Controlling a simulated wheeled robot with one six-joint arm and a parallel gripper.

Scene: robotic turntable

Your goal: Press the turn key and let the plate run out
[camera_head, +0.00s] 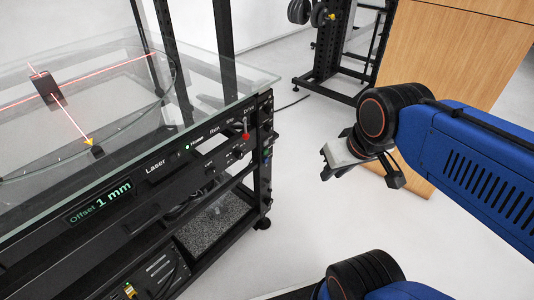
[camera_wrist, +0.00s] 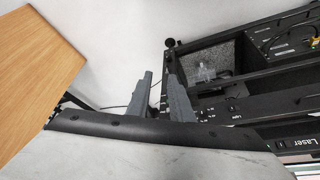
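The black control panel (camera_head: 165,172) runs along the front edge of the turntable bench, with labels Laser, Home, Run and Drive. A green light is lit by Home. A small red switch (camera_head: 246,134) stands under Drive. Small dark keys sit below the labels (camera_head: 236,153); I cannot tell which is the turn key. The round clear plate (camera_head: 135,116) lies at the left under red laser lines. My gripper (camera_head: 332,158) hangs in free air right of the panel, touching nothing. In the wrist view its two grey fingers (camera_wrist: 160,74) are apart and empty.
The offset display (camera_head: 100,201) reads 1 mm. A glass top (camera_head: 235,75) overhangs the bench, with dark posts behind. A wooden cabinet (camera_head: 440,50) stands behind my arm. Clear floor (camera_head: 300,220) lies between bench and arm. A grey-lined bay (camera_head: 213,222) is below the panel.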

